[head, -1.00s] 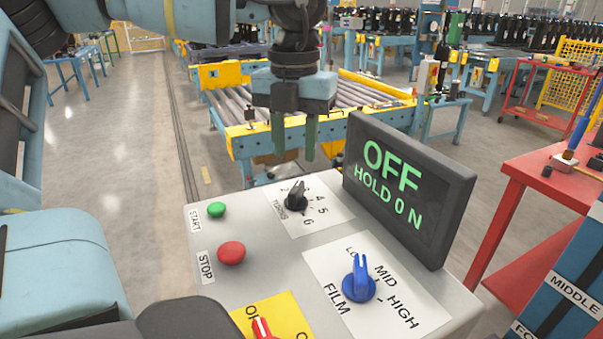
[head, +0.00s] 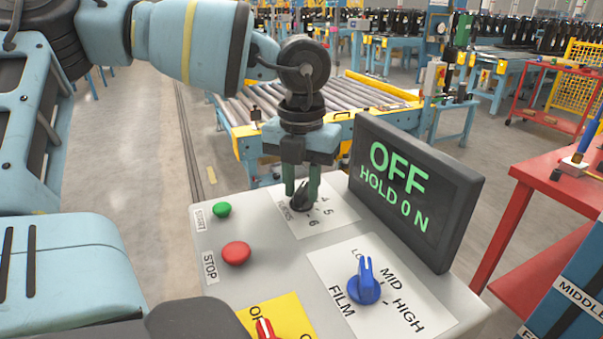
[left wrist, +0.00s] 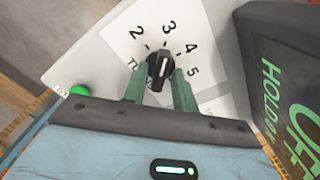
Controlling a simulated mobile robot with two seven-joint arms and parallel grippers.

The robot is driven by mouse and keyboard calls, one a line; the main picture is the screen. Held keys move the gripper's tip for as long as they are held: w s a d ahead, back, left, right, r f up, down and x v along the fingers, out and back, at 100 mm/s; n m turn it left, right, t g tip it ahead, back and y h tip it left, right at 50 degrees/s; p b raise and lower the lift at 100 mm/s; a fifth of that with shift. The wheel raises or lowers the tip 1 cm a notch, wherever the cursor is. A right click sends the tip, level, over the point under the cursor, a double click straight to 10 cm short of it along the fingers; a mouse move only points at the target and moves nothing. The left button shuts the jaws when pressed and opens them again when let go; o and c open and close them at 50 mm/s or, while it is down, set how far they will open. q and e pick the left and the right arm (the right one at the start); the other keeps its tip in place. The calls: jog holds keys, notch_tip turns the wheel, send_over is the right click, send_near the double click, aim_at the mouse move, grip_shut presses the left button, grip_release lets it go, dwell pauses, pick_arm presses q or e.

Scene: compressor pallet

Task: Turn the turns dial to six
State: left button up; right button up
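The turns dial (head: 302,206) is a black knob on a white label marked with numbers, on the grey control panel. It also shows in the left wrist view (left wrist: 160,68), where its white line points toward the 3. My left gripper (head: 302,188) points down over the dial from behind. In the left wrist view its two green fingers (left wrist: 160,86) stand apart, one on each side of the knob, with small gaps visible. I cannot tell whether either finger touches it. In the head view the fingers hide part of the label's numbers. My right gripper is not in view.
A screen (head: 416,190) reading OFF, HOLD 0 N stands close right of the dial. Green start (head: 221,209) and red stop (head: 236,253) buttons lie left. A blue film knob (head: 365,284) and a red switch (head: 265,329) are nearer. A roller conveyor (head: 250,105) stands behind.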

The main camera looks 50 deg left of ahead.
pick_arm(q)
grip_shut()
